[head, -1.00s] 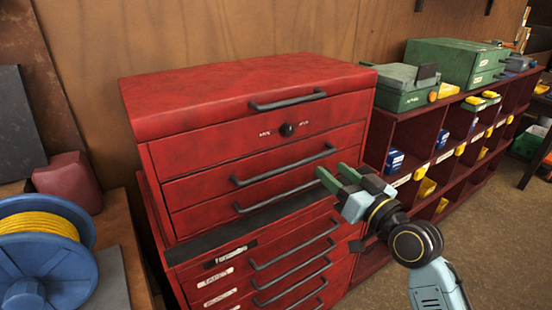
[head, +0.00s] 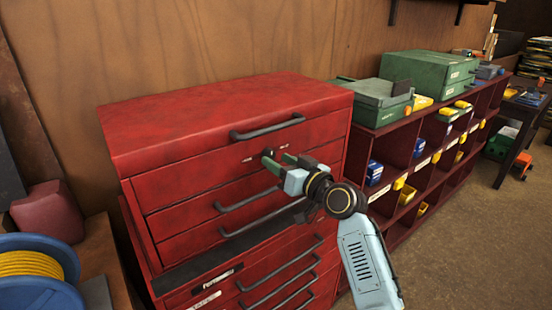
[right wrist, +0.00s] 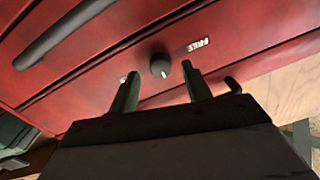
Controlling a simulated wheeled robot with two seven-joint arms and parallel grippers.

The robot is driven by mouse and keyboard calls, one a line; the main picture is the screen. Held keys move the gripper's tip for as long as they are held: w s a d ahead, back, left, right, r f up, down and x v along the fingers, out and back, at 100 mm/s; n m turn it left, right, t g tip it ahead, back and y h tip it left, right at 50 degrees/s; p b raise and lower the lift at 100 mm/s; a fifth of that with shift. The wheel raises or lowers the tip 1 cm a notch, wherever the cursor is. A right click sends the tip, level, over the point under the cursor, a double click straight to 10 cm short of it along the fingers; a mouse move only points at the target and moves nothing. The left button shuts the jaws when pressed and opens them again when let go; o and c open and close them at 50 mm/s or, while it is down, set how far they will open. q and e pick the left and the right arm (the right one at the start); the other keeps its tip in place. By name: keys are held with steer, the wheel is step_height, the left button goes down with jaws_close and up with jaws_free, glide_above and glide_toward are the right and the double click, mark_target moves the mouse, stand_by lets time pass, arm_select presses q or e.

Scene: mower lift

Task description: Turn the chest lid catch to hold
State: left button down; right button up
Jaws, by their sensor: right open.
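The red tool chest (head: 235,95) stands against the wood wall. Its lid catch is a small dark round knob with a pale mark on its front panel. The knob (right wrist: 160,66) shows clearly in the right wrist view, between a label reading FREE (right wrist: 198,44) and another label (right wrist: 123,78) partly hidden by a finger. My right gripper (head: 279,160) is open in front of the knob, its two green fingers spread on either side of it. I see no contact with it. In the head view the fingers partly cover the knob. My left gripper is out of view.
A dark lid handle (head: 267,127) sits above the knob, and drawer handles (head: 248,199) lie below. A cubby shelf (head: 400,150) with green cases (head: 430,72) stands to the right. A blue reel (head: 38,275) is at lower left. Floor at right is open.

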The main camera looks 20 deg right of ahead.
steer(key=shift+x, duration=0.9)
steer(key=c, duration=1)
